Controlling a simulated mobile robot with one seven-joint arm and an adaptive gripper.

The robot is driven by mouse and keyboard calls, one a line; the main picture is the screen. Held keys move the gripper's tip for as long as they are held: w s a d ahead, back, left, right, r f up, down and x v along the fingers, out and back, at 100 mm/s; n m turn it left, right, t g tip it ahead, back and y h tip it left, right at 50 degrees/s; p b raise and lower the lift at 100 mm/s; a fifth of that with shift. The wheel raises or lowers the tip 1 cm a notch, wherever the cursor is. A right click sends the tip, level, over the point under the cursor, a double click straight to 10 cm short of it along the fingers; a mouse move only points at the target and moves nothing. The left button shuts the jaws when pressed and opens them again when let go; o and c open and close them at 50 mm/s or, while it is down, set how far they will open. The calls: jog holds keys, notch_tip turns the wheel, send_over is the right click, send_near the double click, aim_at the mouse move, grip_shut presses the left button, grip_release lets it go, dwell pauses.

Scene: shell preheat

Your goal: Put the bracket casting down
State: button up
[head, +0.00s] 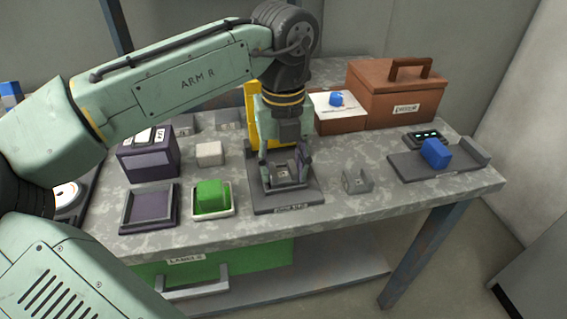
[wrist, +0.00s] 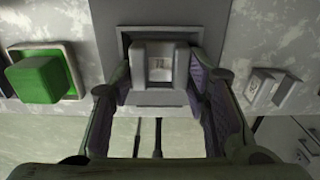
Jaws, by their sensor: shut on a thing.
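My gripper (head: 284,170) points down and is shut on a grey bracket casting (head: 283,178). In the wrist view the casting (wrist: 158,96) sits between the two fingers of my gripper (wrist: 160,92), a light square showing in its middle. The tray (wrist: 190,32) also shows behind the casting in the wrist view. I cannot tell whether the casting touches the tray floor. The fingers hide parts of the casting's sides.
A similar small grey bracket (head: 357,181) lies right of the tray. A green block (head: 211,196) in a white dish and an empty dark tray (head: 150,207) are left. A brown box (head: 395,95) stands behind.

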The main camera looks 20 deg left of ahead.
aim_at(283, 176)
jog(key=o, duration=1.2)
notch_tip(283, 176, up, 12)
jog(key=shift+p, duration=0.35)
jog(key=shift+r, duration=0.1)
